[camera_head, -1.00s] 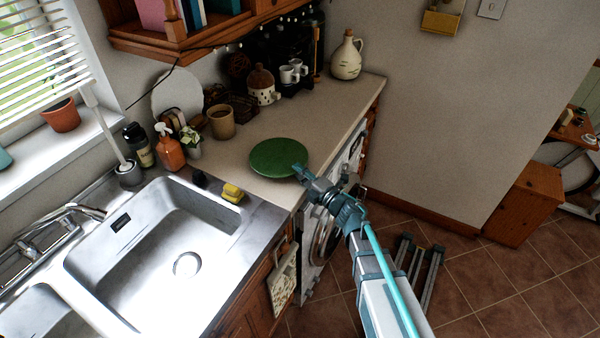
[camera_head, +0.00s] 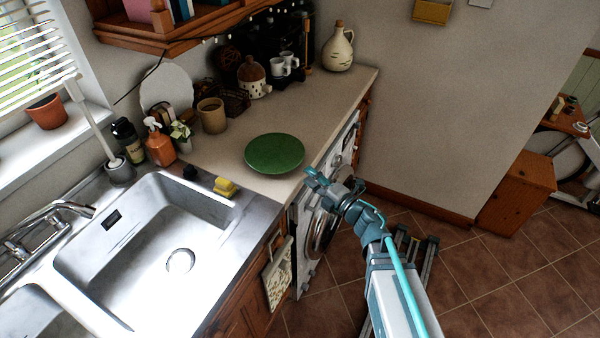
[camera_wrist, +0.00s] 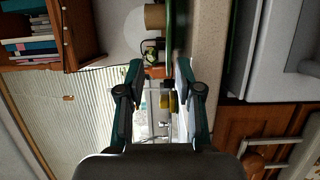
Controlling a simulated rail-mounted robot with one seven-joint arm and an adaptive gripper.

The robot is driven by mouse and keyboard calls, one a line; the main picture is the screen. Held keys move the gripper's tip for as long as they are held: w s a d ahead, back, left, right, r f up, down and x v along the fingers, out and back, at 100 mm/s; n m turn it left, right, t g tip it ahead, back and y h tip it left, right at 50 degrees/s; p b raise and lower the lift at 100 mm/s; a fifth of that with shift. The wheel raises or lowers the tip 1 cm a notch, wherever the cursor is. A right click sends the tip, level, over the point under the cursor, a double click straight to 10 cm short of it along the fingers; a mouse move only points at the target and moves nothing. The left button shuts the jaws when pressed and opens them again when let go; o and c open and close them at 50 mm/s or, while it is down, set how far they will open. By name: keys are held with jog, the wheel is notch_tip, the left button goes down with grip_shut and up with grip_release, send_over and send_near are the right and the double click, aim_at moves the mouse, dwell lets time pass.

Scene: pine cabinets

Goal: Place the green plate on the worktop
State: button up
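The green plate (camera_head: 274,153) lies flat on the beige worktop (camera_head: 225,157), right of the sink. In the wrist view the plate (camera_wrist: 176,35) shows nearly edge-on as a dark green strip beside the worktop (camera_wrist: 205,50). My gripper (camera_head: 312,176) is just off the plate's near right rim, by the worktop's front edge, with a small gap to the plate. In the wrist view my gripper (camera_wrist: 158,70) has its two fingers spread apart, with nothing held between them.
The steel sink (camera_head: 165,240) is at the left, with a yellow sponge (camera_head: 226,187) on its rim. A brown mug (camera_head: 212,116), an orange spray bottle (camera_head: 160,146) and a jug (camera_head: 338,48) stand behind. A washing machine (camera_head: 335,165) is under the worktop. Worktop around the plate is clear.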

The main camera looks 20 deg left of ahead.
jog(key=w+d+f+m+t+h, duration=0.2)
jog(key=d+f+m+t+h, duration=0.15)
jog(key=d+f+m, duration=0.35)
jog(key=w+d+f+m+t+h, duration=0.25)
jog(key=d+f+m+h, duration=0.2)
jog(key=d, duration=0.35)
jog(key=s+d+f+m+g+h, duration=0.3)
jog(key=d+f+m+h, duration=0.1)
jog(key=d+f, duration=0.35)
jog(key=s+d+f+m+g+h, duration=0.2)
jog(key=s+d+f+m+h, duration=0.15)
jog(key=d+f, duration=0.45)
jog(key=s+d+f+m+g+h, duration=0.3)
jog(key=s+d+f+m+g, duration=0.2)
jog(key=s+f, duration=0.5)
jog(key=s+f+m+g, duration=0.1)
jog(key=s+m+g, duration=0.1)
jog(key=s, duration=0.7)
jog(key=s+f+m+g+y, duration=0.1)
jog(key=s+f+m+g, duration=0.1)
jog(key=s+g, duration=0.3)
jog(key=s+f+m+g+y, duration=0.1)
jog(key=s+g, duration=0.3)
jog(key=s, duration=0.9)
jog(key=shift+a+f+m+b, duration=0.2)
jog(key=shift+f+m+b, duration=0.15)
jog(key=shift+m, duration=0.35)
jog(key=shift+f, duration=0.1)
